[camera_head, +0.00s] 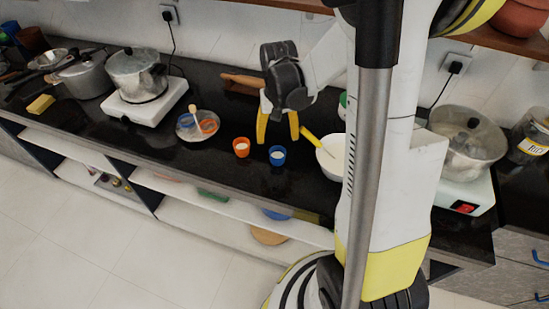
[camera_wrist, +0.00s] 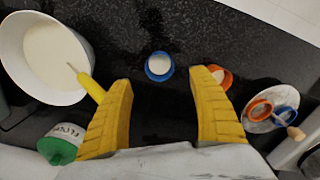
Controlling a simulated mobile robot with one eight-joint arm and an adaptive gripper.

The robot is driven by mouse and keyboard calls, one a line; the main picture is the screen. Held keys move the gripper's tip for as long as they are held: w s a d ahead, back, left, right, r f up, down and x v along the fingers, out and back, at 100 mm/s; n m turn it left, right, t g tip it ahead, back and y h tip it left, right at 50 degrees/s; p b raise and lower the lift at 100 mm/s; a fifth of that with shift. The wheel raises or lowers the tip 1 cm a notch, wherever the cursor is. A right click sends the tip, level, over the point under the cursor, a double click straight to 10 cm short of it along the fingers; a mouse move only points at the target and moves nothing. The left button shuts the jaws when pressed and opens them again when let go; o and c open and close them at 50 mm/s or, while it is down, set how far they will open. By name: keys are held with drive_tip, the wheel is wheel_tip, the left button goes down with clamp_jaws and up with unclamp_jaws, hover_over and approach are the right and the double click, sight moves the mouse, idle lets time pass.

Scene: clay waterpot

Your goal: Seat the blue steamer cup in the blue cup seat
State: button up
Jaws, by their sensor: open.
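The blue steamer cup (camera_head: 277,155) stands upright on the dark counter with white contents. In the wrist view the blue cup (camera_wrist: 159,66) appears between and just beyond my fingertips, not touched. My gripper (camera_head: 278,135) is open and empty, pointing down above the counter by the cup; its yellow fingers (camera_wrist: 162,88) are spread wide. A round plate (camera_head: 186,132) to the left carries an orange ring (camera_head: 208,126) and a blue ring, which looks like the blue cup seat (camera_wrist: 286,115). A wooden-handled tool lies over the plate and partly covers the rings.
An orange cup (camera_head: 241,147) stands just left of the blue cup; my finger partly hides it in the wrist view. A white bowl (camera_head: 329,160) with a yellow-handled utensil is at the right. A green-lidded jar (camera_wrist: 60,148) is beside it. A pot (camera_head: 138,78) on a burner stands farther left.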

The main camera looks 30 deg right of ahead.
sight(277, 156)
wheel_tip(277, 156, down, 10)
drive_tip(key=b, duration=0.3)
drive_tip(key=shift+r+b, duration=0.25)
drive_tip(key=shift+b, duration=0.15)
drive_tip(key=c, duration=1.1)
